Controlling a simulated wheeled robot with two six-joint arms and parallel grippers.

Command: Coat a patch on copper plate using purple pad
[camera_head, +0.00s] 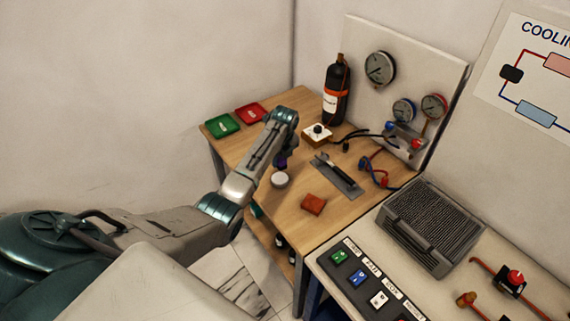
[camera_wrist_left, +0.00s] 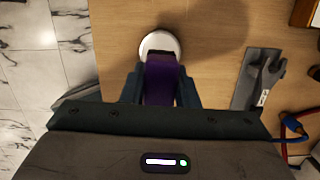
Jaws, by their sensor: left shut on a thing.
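My left gripper (camera_head: 283,166) points down over the wooden table. In the left wrist view its fingers (camera_wrist_left: 161,88) are shut on the purple pad (camera_wrist_left: 162,75). Only a sliver of purple shows between the fingers in the head view. A round whitish dish (camera_head: 280,181) lies just below the gripper; in the left wrist view the dish (camera_wrist_left: 160,41) is partly covered by the pad. I cannot tell whether pad and dish touch. A small reddish-brown piece (camera_head: 313,204), which looks like the copper plate, lies on the table to the right of the dish. My right gripper is not in view.
A grey tray with tools (camera_head: 338,178) lies right of the gripper. Green (camera_head: 222,125) and red (camera_head: 249,113) trays sit at the far left corner. A black cylinder (camera_head: 336,92), gauge panel (camera_head: 447,70) and hoses stand at the back. A ribbed grey box (camera_head: 428,225) is on the right bench.

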